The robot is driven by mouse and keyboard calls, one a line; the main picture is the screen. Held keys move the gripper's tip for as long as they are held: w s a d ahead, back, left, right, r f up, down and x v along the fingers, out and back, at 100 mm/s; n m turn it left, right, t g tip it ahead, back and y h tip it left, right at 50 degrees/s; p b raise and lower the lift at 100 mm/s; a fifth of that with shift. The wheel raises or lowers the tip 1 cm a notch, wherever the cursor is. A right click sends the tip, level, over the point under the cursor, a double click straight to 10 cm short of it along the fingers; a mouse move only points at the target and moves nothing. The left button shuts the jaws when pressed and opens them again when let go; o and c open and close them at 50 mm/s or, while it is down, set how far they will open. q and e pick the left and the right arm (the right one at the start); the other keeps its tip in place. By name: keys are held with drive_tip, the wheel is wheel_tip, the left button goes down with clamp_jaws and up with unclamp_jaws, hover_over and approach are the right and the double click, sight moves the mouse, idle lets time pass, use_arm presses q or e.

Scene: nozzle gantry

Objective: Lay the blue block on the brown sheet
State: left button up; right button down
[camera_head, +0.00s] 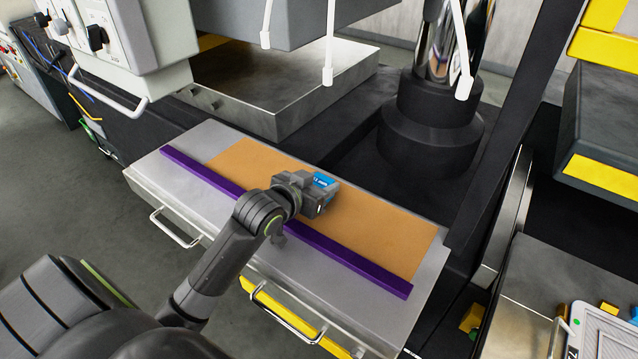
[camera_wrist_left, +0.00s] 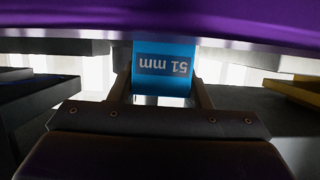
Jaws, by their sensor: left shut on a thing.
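The blue block (camera_head: 325,180) is held in my left gripper (camera_head: 320,193). The brown sheet (camera_head: 385,232) lies flat on a grey metal top. The gripper and block appear over the middle of the sheet in the head view. I cannot tell whether the block touches it. Much of the block is hidden by the gripper in the head view. My right gripper is not in view.
A long purple bar (camera_head: 350,259) runs along the near side of the sheet, and my left arm reaches across it. A metal box (camera_head: 285,95) stands behind. White rods (camera_head: 328,60) hang above. The sheet's right part is bare.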

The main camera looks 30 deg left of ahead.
use_arm(q)
drive_tip(key=shift+s+f, duration=0.2)
drive_tip(key=shift+f, duration=0.65)
drive_tip(key=o, duration=1.2)
drive_tip(key=shift+f, duration=0.15)
drive_tip(key=shift+w+r, duration=0.15)
drive_tip(key=shift+r, duration=0.5)
drive_tip(key=shift+s+a+g, duration=0.1)
drive_tip(key=shift+s+g, duration=0.2)
drive_tip(key=shift+s, duration=0.1)
drive_tip(key=v, duration=0.8)
drive_tip(key=shift+s+r, duration=0.25)
drive_tip(key=shift+r, duration=0.1)
drive_tip(key=shift+s+r+p, duration=0.35)
drive_tip(key=shift+s, duration=0.05)
drive_tip(key=shift+p+v, duration=0.35)
drive_tip(key=shift+v, duration=0.5)
